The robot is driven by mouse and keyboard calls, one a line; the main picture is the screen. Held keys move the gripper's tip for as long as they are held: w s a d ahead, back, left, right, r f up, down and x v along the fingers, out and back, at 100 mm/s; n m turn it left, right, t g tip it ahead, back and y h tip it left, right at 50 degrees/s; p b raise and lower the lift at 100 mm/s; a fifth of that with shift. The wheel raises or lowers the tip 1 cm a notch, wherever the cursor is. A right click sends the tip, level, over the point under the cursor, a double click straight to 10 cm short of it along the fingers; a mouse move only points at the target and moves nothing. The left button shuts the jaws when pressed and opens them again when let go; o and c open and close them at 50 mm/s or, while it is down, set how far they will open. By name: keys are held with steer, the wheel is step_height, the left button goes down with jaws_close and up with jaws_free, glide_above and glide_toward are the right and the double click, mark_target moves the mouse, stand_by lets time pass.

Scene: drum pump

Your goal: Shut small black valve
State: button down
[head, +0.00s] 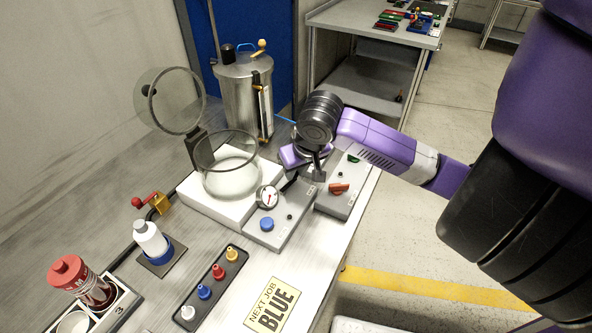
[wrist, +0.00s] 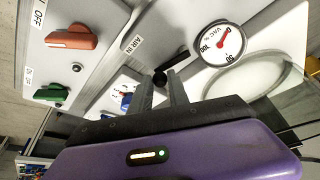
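The small black valve has a bar handle (wrist: 176,60) lying slantwise between the AIR IN label and the round vacuum gauge (wrist: 222,45) in the wrist view. In the head view its dark handle (head: 289,183) shows beside the gauge (head: 266,197). My gripper (wrist: 161,85) has two narrow fingers with a small gap between them. The valve's rounded lower end shows at this gap, close to the fingertips. I cannot tell whether they touch it. In the head view my gripper (head: 318,170) points down over the grey control boxes, just right of the valve.
An orange knob (wrist: 70,38) and a green knob (wrist: 52,93) sit on the neighbouring box. A glass chamber (head: 226,162) with its round lid raised stands left of the gauge. A metal tank (head: 240,92) stands behind. A blue knob (head: 267,223) is in front of the gauge.

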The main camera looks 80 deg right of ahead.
steer(key=shift+w+d+f+n+b, duration=0.1)
steer(key=shift+w+f+n+b, duration=0.1)
steer(key=shift+n+b, duration=0.35)
steer(key=shift+w+d+r+n+t+y+b, duration=0.1)
steer(key=shift+w+r+n+t+y+b, duration=0.15)
steer(key=shift+n+b, duration=0.35)
steer(key=c, duration=1.3)
jaws_free()
steer(key=shift+o, duration=0.2)
steer(key=v, duration=0.7)
steer(key=shift+s+r, duration=0.2)
steer(key=shift+r, duration=0.1)
